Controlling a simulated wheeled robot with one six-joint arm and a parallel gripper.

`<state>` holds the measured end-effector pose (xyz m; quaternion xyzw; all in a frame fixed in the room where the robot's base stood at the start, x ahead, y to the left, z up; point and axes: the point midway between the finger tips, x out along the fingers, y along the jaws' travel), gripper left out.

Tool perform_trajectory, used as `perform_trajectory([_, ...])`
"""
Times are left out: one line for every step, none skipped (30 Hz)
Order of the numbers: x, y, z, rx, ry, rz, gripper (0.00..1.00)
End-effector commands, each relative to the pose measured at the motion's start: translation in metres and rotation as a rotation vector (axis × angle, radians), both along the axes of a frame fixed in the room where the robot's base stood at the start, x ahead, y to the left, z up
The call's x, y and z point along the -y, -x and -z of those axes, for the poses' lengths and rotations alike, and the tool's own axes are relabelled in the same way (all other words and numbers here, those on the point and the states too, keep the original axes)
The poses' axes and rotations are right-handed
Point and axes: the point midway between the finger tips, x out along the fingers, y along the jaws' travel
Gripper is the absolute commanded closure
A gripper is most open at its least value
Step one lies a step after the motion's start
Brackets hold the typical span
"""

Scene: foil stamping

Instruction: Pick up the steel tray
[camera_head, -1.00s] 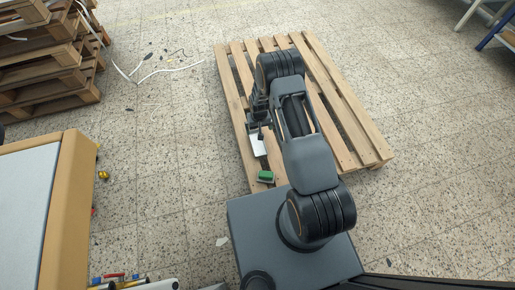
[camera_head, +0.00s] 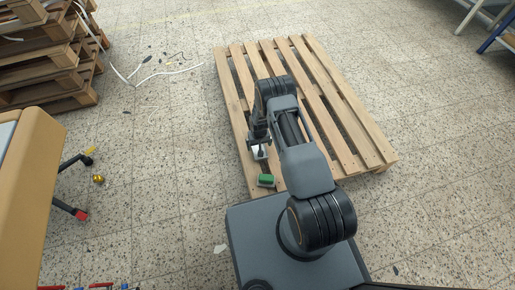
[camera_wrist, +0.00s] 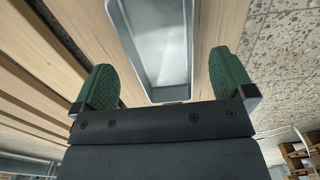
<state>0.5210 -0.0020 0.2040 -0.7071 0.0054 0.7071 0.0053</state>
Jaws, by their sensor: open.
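The steel tray (camera_wrist: 160,40) is a narrow, pale grey open container with a raised rim, and its inside looks empty. It lies on the wooden pallet (camera_head: 345,125), along one board near the left edge. In the head view only a small bright part of the tray (camera_head: 259,153) shows below my gripper (camera_head: 258,141). In the wrist view my gripper (camera_wrist: 162,62) is open, with one green ribbed finger on each side of the tray's near end. Gaps show between the fingers and the tray walls. The tray's far end is cut off at the top.
A tan-sided table (camera_head: 32,190) is at the left.

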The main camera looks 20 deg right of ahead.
Motion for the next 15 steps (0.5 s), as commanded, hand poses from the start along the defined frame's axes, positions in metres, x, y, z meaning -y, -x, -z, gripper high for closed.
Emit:
perform_trajectory([0.000, 0.001, 0.012, 0.000, 0.000, 0.000, 0.00])
perform_trajectory([-0.001, 0.001, 0.016, 0.000, 0.000, 0.000, 0.00])
perform_trajectory([-0.001, 0.002, 0.023, 0.000, 0.000, 0.000, 0.00])
perform_trajectory([-0.001, 0.002, 0.026, 0.000, 0.000, 0.000, 0.00])
perform_trajectory([-0.001, 0.002, 0.030, 0.000, 0.000, 0.000, 0.00])
perform_trajectory([-0.001, 0.002, 0.034, 0.000, 0.000, 0.000, 0.00])
perform_trajectory([-0.001, 0.002, 0.036, 0.000, 0.000, 0.000, 0.00])
perform_trajectory([-0.001, 0.002, 0.037, 0.000, 0.000, 0.000, 0.00])
perform_trajectory([-0.001, 0.001, 0.038, 0.001, 0.000, 0.000, 0.00])
perform_trajectory([-0.001, 0.001, 0.038, 0.001, 0.000, 0.000, 0.00])
perform_trajectory([-0.001, 0.001, 0.037, 0.001, 0.000, 0.000, 0.00])
perform_trajectory([-0.001, 0.001, 0.037, 0.001, 0.000, 0.000, 0.00])
perform_trajectory([-0.001, 0.001, 0.037, 0.001, 0.000, 0.000, 0.00])
perform_trajectory([-0.001, 0.001, 0.037, 0.001, 0.000, 0.000, 0.00])
perform_trajectory([-0.001, 0.001, 0.037, 0.001, 0.000, 0.000, 0.01])
